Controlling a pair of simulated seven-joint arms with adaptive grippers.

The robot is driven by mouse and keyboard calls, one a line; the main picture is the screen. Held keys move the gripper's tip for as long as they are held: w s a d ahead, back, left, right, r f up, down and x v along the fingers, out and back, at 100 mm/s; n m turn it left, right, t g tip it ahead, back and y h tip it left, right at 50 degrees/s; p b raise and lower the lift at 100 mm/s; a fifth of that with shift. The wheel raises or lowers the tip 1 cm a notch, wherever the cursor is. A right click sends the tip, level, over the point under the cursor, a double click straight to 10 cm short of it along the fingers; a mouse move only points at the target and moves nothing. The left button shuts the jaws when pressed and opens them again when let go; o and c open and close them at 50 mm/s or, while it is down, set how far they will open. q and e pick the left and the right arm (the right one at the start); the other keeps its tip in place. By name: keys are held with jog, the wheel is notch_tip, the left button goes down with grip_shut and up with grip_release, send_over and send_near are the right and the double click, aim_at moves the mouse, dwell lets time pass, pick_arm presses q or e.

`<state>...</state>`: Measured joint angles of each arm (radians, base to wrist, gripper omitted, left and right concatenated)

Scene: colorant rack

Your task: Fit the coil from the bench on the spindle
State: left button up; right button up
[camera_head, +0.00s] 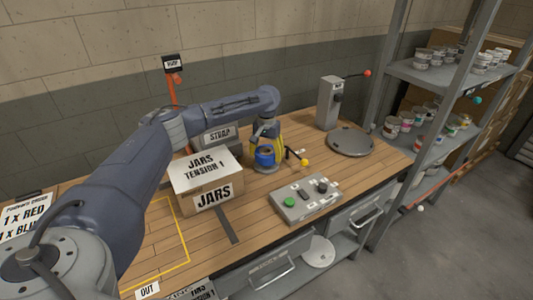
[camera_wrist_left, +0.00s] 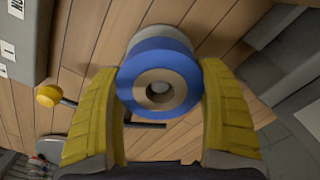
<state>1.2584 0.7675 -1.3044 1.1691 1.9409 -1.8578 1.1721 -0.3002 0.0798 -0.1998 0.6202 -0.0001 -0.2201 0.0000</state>
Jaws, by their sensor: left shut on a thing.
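The coil is a blue ring with a tan core; it sits low in the head view (camera_head: 265,157) and large between the fingers in the left wrist view (camera_wrist_left: 160,58). My left gripper (camera_head: 266,147), with yellow fingers, is shut on the coil from both sides and points down. A pale round end, perhaps the spindle (camera_wrist_left: 159,88), shows inside the core's hole. A grey round base shows just under the coil in the head view. I cannot tell how far the coil is down on it. My right gripper is not in view.
A lever with a yellow knob (camera_head: 304,162) is close beside the coil. A grey button box (camera_head: 306,199) stands in front, a jars carton (camera_head: 206,170) to the left. A round grey plate (camera_head: 350,142) lies on the right, with bare bench (camera_head: 380,168) near it.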

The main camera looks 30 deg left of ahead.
pick_arm(q)
jog(key=shift+f, duration=1.4)
jog(key=o, duration=1.3)
